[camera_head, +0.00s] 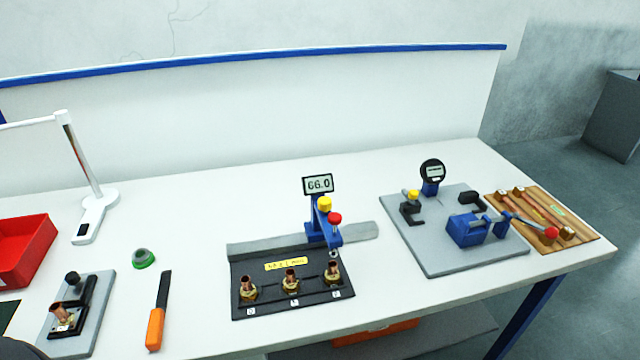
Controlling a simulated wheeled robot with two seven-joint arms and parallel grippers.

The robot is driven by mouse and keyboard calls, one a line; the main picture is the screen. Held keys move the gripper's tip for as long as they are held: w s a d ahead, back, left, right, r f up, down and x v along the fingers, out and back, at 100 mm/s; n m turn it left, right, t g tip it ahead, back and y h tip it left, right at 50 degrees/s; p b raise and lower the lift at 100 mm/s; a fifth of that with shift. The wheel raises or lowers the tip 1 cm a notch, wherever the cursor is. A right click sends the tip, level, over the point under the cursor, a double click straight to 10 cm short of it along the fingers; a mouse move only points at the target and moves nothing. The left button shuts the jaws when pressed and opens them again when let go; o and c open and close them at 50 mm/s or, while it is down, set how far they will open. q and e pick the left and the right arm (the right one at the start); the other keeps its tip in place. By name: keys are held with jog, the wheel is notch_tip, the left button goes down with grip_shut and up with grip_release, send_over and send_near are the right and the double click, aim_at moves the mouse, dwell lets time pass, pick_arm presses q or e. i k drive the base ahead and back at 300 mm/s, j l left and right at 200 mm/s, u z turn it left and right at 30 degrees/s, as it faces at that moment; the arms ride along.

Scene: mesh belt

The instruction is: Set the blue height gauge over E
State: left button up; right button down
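The blue height gauge (317,229) stands upright on a grey rail (356,232) behind a black fixture block (268,300). It has a display reading 66.0, a yellow knob and a red knob. Its arm reaches forward at the right end of the block, with the tip just above and behind the right fitting (332,273). Two more brass and copper fittings stand in the block, one in the middle (291,281) and one at the left (248,288). Each has a small white letter tag in front, too small to read surely. Neither of my grippers is in view.
Right of the gauge, a grey plate (440,260) carries a dial gauge (432,172) and blue clamp (470,229); a wooden tray (560,220) is beyond. Left are an orange-handled tool (156,325), green ring (144,259), lamp (95,208) and red bin (25,250).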

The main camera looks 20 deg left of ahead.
aim_at(319, 229)
jog(key=k+l, duration=0.1)
jog(key=k, duration=0.9)
